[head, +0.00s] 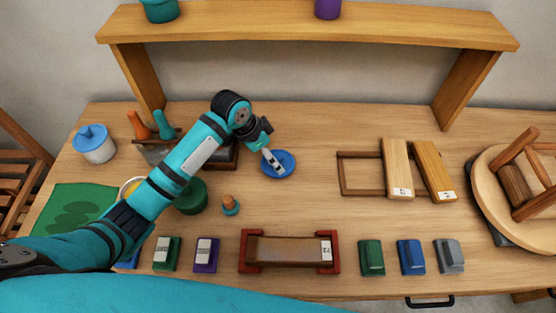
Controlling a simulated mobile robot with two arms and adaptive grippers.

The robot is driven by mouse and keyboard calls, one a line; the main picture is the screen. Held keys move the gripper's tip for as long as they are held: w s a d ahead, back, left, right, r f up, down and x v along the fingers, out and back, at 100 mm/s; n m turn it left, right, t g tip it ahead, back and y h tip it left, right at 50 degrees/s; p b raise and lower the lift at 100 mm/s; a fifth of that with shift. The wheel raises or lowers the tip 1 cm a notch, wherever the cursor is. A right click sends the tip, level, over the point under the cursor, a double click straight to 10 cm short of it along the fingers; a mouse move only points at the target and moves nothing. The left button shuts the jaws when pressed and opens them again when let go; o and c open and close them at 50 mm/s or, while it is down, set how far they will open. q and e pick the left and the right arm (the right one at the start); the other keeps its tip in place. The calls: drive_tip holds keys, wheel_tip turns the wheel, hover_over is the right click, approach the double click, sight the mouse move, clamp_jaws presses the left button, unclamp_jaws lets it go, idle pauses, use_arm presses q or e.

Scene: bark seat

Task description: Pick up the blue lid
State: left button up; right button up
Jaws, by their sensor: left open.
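A round blue lid (289,157) lies on the wooden table near its middle. My left gripper (275,165) is right over it, fingers pointing down and open. The fingers cover part of the lid, and I cannot tell whether they touch it. A white jar (95,152) at the far left also wears a blue lid (90,137) with a knob. My right gripper is not in view.
A dark green round piece (192,196) and a small wooden-topped peg (230,205) stand near my left arm. A wooden frame (358,173) with two blocks lies to the right. A shelf (310,28) spans the back. Table around the middle lid's right side is clear.

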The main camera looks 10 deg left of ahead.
use_arm(q)
drive_tip(key=shift+w+d+f+p, duration=0.1)
drive_tip(key=shift+d+f+p, duration=0.2)
drive_tip(key=shift+f, duration=0.2)
drive_tip(key=p+x, duration=0.1)
drive_tip(key=x, duration=0.3)
drive_tip(key=shift+f, duration=0.15)
drive_tip(key=c, duration=0.8)
